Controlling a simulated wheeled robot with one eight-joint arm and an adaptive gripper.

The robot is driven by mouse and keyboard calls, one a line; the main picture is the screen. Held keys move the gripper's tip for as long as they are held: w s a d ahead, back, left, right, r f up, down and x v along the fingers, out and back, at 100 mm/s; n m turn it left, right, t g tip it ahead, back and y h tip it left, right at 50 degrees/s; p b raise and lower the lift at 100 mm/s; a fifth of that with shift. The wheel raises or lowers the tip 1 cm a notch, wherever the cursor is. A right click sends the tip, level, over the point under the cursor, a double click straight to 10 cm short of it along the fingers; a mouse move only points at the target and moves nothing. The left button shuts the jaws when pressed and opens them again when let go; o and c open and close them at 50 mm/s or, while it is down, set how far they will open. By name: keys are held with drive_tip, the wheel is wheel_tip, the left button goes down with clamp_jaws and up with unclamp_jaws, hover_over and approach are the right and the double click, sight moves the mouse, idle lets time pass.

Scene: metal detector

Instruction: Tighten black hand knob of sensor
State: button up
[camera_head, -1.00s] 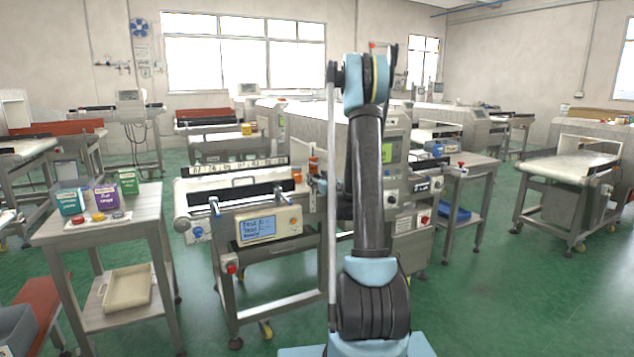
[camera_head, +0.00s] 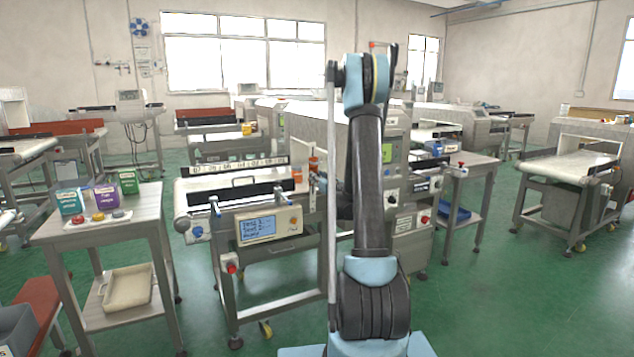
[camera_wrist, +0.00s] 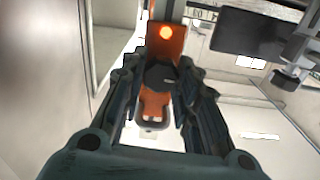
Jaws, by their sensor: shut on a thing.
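In the wrist view my gripper (camera_wrist: 160,86) reaches forward with its two dark fingers on either side of the black hand knob (camera_wrist: 159,77). It is shut on the knob. The knob sits on the orange sensor (camera_wrist: 165,40), which has a glowing orange light near its top. In the head view the orange sensor (camera_head: 314,160) stands at the right end of the conveyor machine, beside my arm. My gripper is mostly hidden behind my arm there, and the knob cannot be made out.
The conveyor machine (camera_head: 265,205) has a blue display panel (camera_head: 256,229) on its front. A side table (camera_head: 130,212) at the left holds several coloured tubs and round pieces. A dark block (camera_wrist: 250,35) is at the upper right in the wrist view.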

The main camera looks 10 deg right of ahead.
drive_tip(key=shift+w+d+f+m, duration=0.1)
drive_tip(key=shift+d+m, duration=0.05)
drive_tip(key=shift+m, duration=4.15)
drive_tip(key=shift+d+f+m, duration=0.1)
drive_tip(key=shift+d+m, duration=0.05)
drive_tip(key=shift+m, duration=4.15)
drive_tip(key=o, duration=1.1)
